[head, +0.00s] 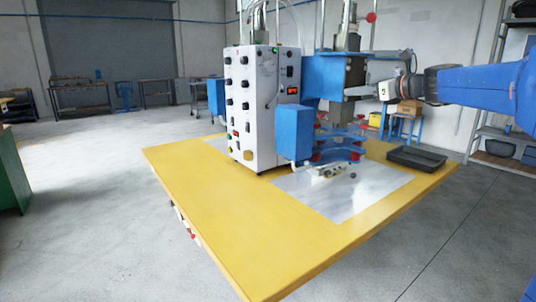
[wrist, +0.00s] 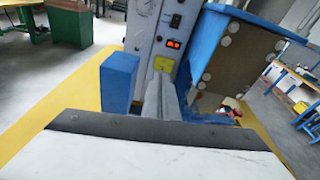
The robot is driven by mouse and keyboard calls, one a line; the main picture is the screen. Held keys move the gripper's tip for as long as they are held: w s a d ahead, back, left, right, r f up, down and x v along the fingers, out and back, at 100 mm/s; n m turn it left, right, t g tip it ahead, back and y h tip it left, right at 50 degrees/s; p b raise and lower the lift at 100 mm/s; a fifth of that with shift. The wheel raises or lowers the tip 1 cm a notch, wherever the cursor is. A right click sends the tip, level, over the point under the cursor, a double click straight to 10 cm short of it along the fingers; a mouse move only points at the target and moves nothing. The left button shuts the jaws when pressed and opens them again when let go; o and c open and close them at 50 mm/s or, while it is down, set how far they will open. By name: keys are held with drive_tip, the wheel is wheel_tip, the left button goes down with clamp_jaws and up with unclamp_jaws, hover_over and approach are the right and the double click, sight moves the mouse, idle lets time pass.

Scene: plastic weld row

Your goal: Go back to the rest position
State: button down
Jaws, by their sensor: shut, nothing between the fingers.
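My gripper (head: 352,91) reaches in from the right in the head view, raised above the yellow table (head: 215,220) and beside the welding machine's blue parts. In the wrist view my gripper's grey fingers (wrist: 160,90) are together with nothing between them. The white control cabinet (head: 262,115) of the machine stands on the table; its front with knobs and a lit orange display also shows in the wrist view (wrist: 172,30). In the head view the fingertips overlap the machine area, and I cannot tell how far apart they are from it.
A blue box (head: 294,132) stands beside the cabinet. A small metal fixture (head: 327,171) lies on the silver plate (head: 365,192). A black tray (head: 416,158) sits at the table's right. Shelving (head: 492,160) stands at the far right. The floor on the left is open.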

drive_tip(key=s+a+f+n+g+h, duration=0.25)
drive_tip(key=s+f+n, duration=0.45)
drive_tip(key=s+f, duration=0.4)
drive_tip(key=s+a+f+n+g+h, duration=0.25)
drive_tip(key=s+f+n, duration=0.55)
drive_tip(key=s, duration=0.6)
drive_tip(key=s+d+f+n+g+h, duration=0.1)
drive_tip(key=s+d+f+n+h, duration=0.1)
drive_tip(key=s+f+n, duration=0.4)
drive_tip(key=s+d+f+n+g+h, duration=0.2)
drive_tip(key=s+d+f+n, duration=0.2)
drive_tip(key=s+f, duration=0.8)
drive_tip(key=s+n, duration=0.2)
drive_tip(key=shift+s+d+f+h, duration=0.3)
drive_tip(key=shift+s+d+f, duration=0.05)
drive_tip(key=shift+f, duration=0.05)
